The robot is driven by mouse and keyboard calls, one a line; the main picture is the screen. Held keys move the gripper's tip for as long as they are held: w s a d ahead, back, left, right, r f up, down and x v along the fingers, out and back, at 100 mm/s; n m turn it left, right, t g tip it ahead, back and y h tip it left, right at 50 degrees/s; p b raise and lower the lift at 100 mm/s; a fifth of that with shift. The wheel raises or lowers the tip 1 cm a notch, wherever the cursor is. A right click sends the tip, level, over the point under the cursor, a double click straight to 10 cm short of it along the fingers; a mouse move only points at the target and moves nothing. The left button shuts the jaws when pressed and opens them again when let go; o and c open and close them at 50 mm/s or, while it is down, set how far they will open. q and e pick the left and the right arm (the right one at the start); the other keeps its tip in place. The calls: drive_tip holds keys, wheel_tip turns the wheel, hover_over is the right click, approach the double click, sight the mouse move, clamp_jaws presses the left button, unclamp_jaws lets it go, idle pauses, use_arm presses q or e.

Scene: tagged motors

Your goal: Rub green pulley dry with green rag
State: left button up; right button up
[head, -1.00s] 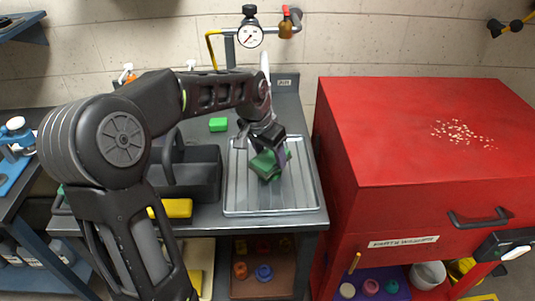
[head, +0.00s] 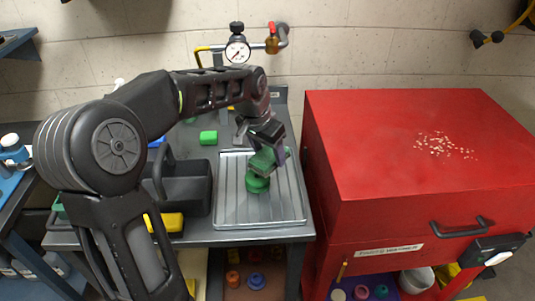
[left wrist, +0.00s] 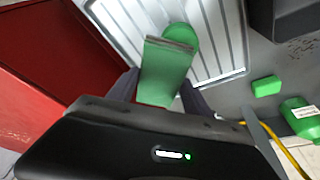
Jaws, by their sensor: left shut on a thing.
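The green pulley (head: 257,184) stands on the ribbed metal tray (head: 230,203) on the bench. My left gripper (head: 266,150) is shut on the green rag (head: 263,161), directly above the pulley. The rag overlaps the pulley's top in the head view; whether they touch is hard to tell. In the left wrist view the rag (left wrist: 165,72) hangs between the dark fingers, with part of the pulley (left wrist: 184,37) showing behind it. What looks like my right gripper (head: 490,250) is at the right edge, by the red cabinet; its fingers cannot be made out.
A dark caddy (head: 185,190) stands left of the tray with a yellow block (head: 165,222) at its front. A green block (head: 208,137) lies behind it. The large red cabinet (head: 400,150) stands right of the bench. A gauge (head: 237,51) and piping are on the wall.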

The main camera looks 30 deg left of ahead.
use_arm(q)
drive_tip(key=shift+r+p, duration=0.7)
drive_tip(key=shift+r, duration=0.6)
